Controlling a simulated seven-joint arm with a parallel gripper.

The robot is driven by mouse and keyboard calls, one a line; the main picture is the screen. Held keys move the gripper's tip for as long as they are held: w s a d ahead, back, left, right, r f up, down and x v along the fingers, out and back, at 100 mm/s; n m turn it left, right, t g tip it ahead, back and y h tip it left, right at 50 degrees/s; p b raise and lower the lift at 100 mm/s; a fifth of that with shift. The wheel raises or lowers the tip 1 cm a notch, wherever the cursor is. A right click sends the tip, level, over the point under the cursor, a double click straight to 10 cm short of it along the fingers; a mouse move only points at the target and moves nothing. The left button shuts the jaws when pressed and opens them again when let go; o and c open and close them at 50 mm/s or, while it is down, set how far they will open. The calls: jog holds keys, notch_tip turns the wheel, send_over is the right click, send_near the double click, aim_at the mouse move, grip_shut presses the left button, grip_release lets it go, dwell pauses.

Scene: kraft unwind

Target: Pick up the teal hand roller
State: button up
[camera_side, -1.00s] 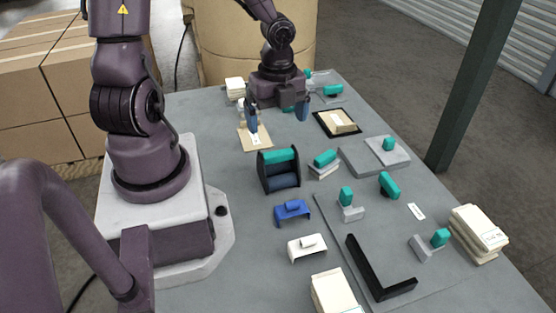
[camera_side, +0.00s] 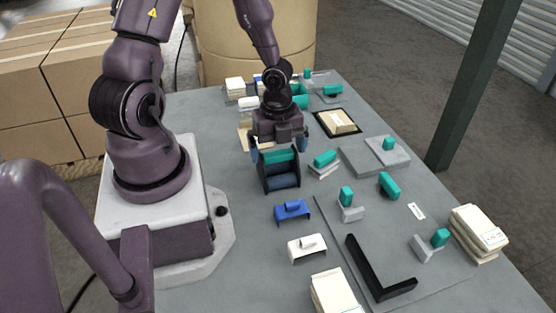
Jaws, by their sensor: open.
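The teal roller (camera_side: 281,158) lies across the top back of a dark stand (camera_side: 267,183) near the middle of the table. A dark blue roller (camera_side: 284,181) sits lower at the stand's front. My gripper (camera_side: 280,155) points down right over the stand, open, with one blue fingertip at each side of the teal roller. The gripper body hides part of the roller's upper edge. I cannot tell whether the fingers touch it.
A blue bracket (camera_side: 292,210) and a white bracket (camera_side: 306,249) stand in front. A teal-handled tool (camera_side: 325,158) lies close to the stand's right. A black L-shaped piece (camera_side: 383,284) and paper stacks (camera_side: 477,228) are farther right. Bare table lies left of the stand.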

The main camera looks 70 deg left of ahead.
jog(key=shift+w+a+f, duration=0.1)
jog(key=shift+a+f, duration=0.05)
jog(key=shift+f, duration=2.2)
jog(key=c, duration=0.9)
jog(key=shift+r, duration=0.1)
jog(key=shift+r, duration=4.95)
